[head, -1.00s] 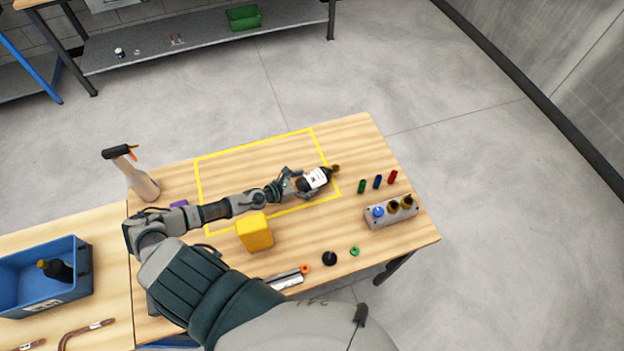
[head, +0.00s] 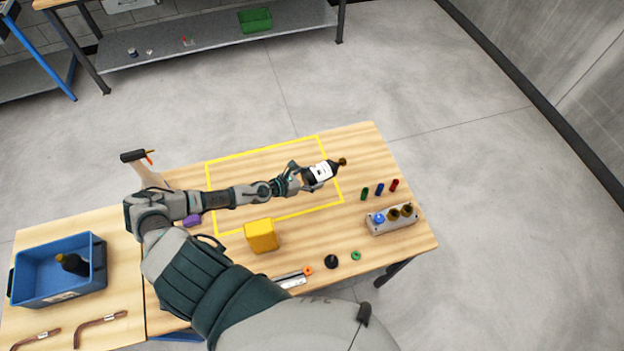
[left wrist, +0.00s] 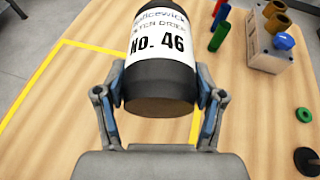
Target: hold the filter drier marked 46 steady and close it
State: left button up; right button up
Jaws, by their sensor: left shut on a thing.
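The filter drier marked 46 (head: 321,171) is a black cylinder with a white label and a brass-coloured end pointing right in the head view. "NO. 46" reads clearly on it in the left wrist view (left wrist: 160,60). My left gripper (head: 300,178) is shut on its body, with a finger on each side, as the left wrist view (left wrist: 160,108) shows. The drier is over the right part of the yellow-outlined area. A grey block (head: 392,220) holds one blue cap (head: 379,218) and two brass-coloured caps (head: 400,211). My right gripper is not in view.
Green, blue and red small cylinders (head: 379,189) stand right of the outline. A yellow block (head: 261,235), a black disc (head: 331,261) and a green ring (head: 356,255) lie nearer the front. A blue bin (head: 58,294) with another dark bottle-like part stands at left. The outlined area is otherwise mostly clear.

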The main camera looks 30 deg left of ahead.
pick_arm(q)
jog(key=shift+r, duration=0.85)
jog(key=shift+d+r+p, duration=0.15)
jog(key=shift+r+p, duration=0.15)
jog(key=shift+p, duration=0.05)
jog(key=shift+d+r, duration=0.15)
jog(key=shift+d, duration=0.2)
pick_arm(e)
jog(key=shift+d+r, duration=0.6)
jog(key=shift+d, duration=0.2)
pick_arm(q)
jog(key=shift+a, duration=0.35)
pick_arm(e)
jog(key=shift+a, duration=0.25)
